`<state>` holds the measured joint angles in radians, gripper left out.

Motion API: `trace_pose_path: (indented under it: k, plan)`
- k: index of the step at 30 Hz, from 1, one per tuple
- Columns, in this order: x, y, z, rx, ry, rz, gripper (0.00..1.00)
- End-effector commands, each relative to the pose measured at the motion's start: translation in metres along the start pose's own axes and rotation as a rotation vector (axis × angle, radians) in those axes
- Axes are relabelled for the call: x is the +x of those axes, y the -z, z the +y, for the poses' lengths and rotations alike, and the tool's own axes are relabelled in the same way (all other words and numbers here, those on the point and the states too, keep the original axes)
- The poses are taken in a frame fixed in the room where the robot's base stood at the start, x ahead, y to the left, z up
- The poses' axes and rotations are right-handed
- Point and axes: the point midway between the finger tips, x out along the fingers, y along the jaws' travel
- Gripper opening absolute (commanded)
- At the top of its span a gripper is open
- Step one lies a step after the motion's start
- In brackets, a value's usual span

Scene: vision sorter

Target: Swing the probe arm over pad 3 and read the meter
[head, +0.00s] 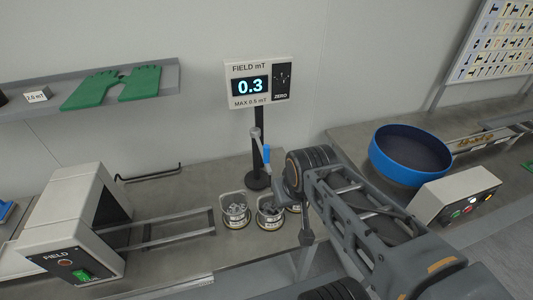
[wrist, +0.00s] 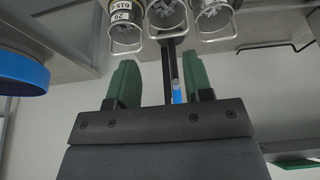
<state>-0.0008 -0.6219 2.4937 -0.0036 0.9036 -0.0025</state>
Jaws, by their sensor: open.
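The meter (head: 250,86) reads 0.3 under "FIELD mT", with "MAX 0.5 mT" below. It stands on a black post (head: 258,145). A grey probe arm (head: 257,137) with a blue grip (head: 266,153) is at the post; the blue grip also shows in the wrist view (wrist: 176,92). My gripper (wrist: 158,62) is open, its green fingers apart, with the blue grip in view between them, nearer the right finger. I cannot tell its depth. In the head view my arm hides the fingers. Cups of metal parts stand in front: left (head: 235,211), middle (head: 270,214), right (head: 294,208) partly hidden. No pad numbers are readable.
A grey tunnel box (head: 75,225) marked FIELD with rails stands left. A blue bowl (head: 408,155) and button box (head: 455,197) are right. A black hooked rod (head: 148,176) lies behind. Green gloves (head: 112,87) lie on the shelf.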

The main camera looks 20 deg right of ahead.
Motion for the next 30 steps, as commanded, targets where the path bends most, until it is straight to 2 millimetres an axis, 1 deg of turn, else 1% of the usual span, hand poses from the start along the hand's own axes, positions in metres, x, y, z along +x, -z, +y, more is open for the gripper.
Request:
trace_pose_path:
  k: [8,11,14,15,17,18,20,21,23,24,25,27,30]
  plan:
    - [0.002,-0.001,0.003,0.01,-0.004,-0.001,0.46]
    - [0.015,-0.005,0.017,0.066,-0.024,-0.031,0.46]
    - [0.043,-0.013,0.045,0.201,-0.042,-0.108,0.46]
    - [0.057,-0.018,0.055,0.302,-0.017,-0.152,0.46]
    - [0.078,-0.025,0.065,0.527,0.062,-0.241,0.46]
    - [0.089,-0.028,0.068,0.713,0.139,-0.303,0.46]
    - [0.1,-0.025,0.068,0.979,0.268,-0.385,0.46]
    - [0.104,-0.019,0.068,1.145,0.359,-0.435,0.46]
    - [0.105,-0.007,0.07,1.368,0.504,-0.505,0.46]
    - [0.103,0.004,0.072,1.498,0.602,-0.546,0.46]
    - [0.101,0.012,0.075,1.585,0.678,-0.578,0.46]
    - [0.093,0.033,0.081,1.749,0.85,-0.648,0.46]
    - [0.074,0.06,0.088,1.887,1.072,-0.748,0.46]
